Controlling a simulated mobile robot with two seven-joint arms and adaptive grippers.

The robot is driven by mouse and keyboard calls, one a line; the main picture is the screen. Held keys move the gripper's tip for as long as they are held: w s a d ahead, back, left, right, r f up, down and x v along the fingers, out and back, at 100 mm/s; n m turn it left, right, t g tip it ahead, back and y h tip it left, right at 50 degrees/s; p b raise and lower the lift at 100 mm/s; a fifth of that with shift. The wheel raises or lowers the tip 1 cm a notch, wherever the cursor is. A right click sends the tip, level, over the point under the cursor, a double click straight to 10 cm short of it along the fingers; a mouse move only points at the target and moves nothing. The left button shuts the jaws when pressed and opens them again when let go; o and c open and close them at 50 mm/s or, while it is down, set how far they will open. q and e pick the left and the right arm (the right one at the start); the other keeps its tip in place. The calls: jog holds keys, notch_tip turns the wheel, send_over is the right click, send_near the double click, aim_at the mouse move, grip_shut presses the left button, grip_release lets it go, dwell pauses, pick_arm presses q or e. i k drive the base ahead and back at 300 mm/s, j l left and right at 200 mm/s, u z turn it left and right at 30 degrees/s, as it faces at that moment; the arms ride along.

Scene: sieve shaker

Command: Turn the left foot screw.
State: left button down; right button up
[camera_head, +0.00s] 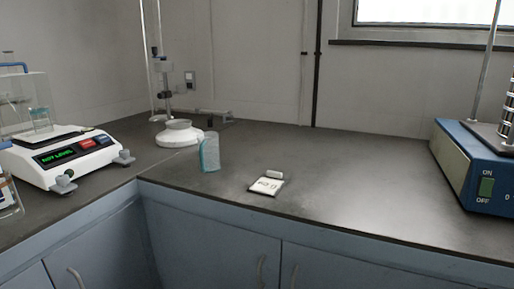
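A white balance (40,172) stands on the counter at the left, with a green display (55,158) that appears to read "NOT LEVEL". Two grey foot screws stick out along its front side. The left foot screw (65,184) is at the nearer front corner, and the right foot screw (124,158) is at the farther corner. Neither of my grippers is in view.
A stand with a white dish (180,133) is in the back corner. A blue sieve shaker (465,165) stands at the right. The counter before the balance is clear.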

aim_at(62, 181)
jog(key=u, duration=1.25)
